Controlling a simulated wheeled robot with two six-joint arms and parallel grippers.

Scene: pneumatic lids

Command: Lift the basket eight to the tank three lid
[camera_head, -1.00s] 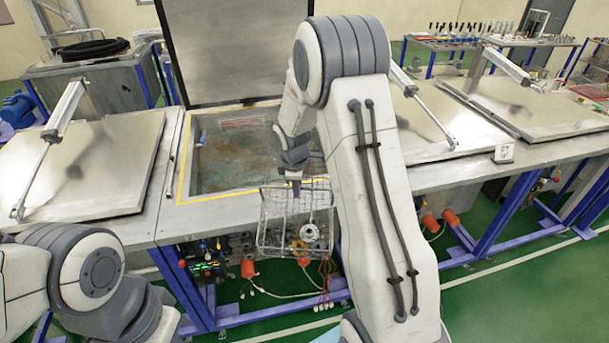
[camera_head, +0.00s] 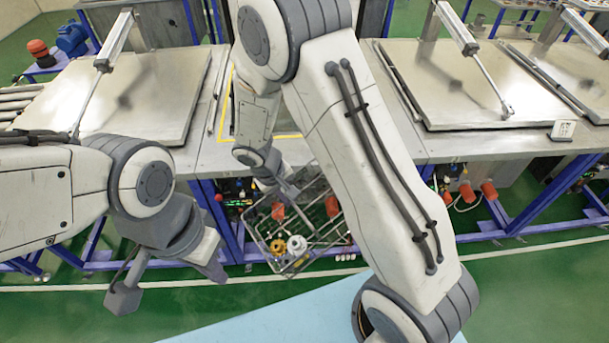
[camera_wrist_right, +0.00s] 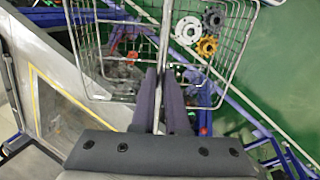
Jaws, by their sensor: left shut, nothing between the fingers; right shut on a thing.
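The wire basket (camera_head: 262,246) hangs tilted in front of the bench, over the floor. It holds a yellow-orange gear (camera_head: 278,247) and a white ring part (camera_head: 296,245); a dark gear (camera_wrist_right: 213,18) also shows in the right wrist view. My right gripper (camera_head: 290,190) is shut on the basket's top bar; the right wrist view shows its fingers (camera_wrist_right: 163,80) around the bar. My left gripper (camera_head: 215,273) is shut and empty, left of the basket and apart from it. The yellow-edged tank opening (camera_head: 227,105) is mostly hidden behind my right arm. Its lid is not clearly visible.
Closed metal lids with pneumatic struts lie on both sides, at left (camera_head: 130,90) and right (camera_head: 450,85). The bench front edge (camera_head: 500,145) and blue frame legs stand behind the basket. Green floor (camera_head: 540,280) is open at the front right.

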